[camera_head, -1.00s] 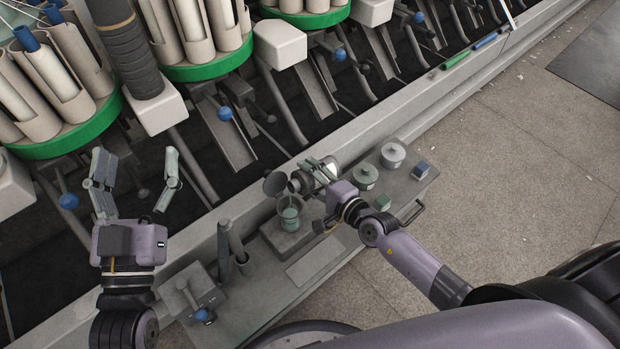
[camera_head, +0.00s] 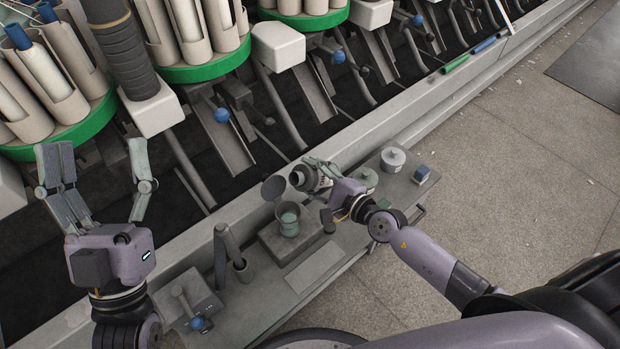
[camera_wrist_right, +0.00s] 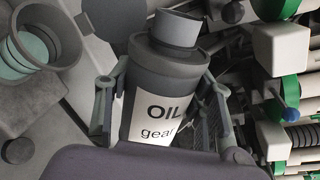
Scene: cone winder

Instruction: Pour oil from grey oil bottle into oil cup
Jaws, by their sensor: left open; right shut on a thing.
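The grey oil bottle (camera_head: 304,178) is in my right gripper (camera_head: 320,172), held above the bench and tilted, its mouth toward the upper left. In the right wrist view the bottle (camera_wrist_right: 165,75) has a white label reading "OIL gear" and stands between the fingers. The oil cup (camera_head: 288,222), with greenish content, stands on a grey block just below and left of the bottle mouth. Its round lid (camera_head: 273,188) is raised. The cup (camera_wrist_right: 22,45) also shows at the left in the right wrist view. No stream of oil is visible. My left gripper (camera_head: 97,165) is open and empty, away at the left.
The winding machine, with green-rimmed bobbin carriers (camera_head: 75,137), runs behind.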

